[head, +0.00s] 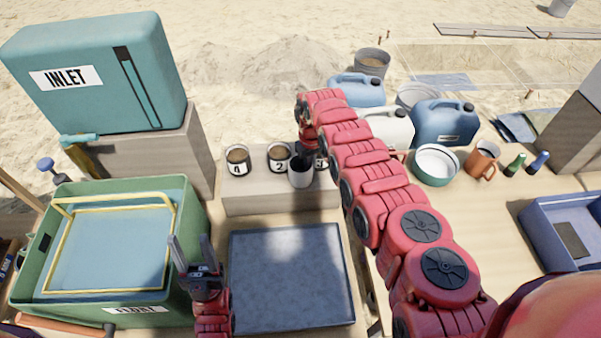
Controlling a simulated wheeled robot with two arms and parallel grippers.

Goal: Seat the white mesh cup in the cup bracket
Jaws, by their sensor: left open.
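A pale cup with a dark inside (301,176), which looks like the white mesh cup, is at the front edge of a light block (262,203). I cannot make out its mesh. My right gripper (306,155) points down at the cup's rim from behind. Its fingers are mostly hidden, so I cannot tell whether it grips the cup. My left gripper (191,240) is open, its fingers pointing up, empty, between the green tub (190,262) and the grey tray (290,275). I cannot pick out the cup bracket.
Numbered cups (237,158) stand on the block left of the pale cup. A yellow frame (110,290) lies in the tub. An INLET tank (95,95) stands at the back left. Jugs (444,122) and an orange mug (482,160) stand right of my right arm. The tray is empty.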

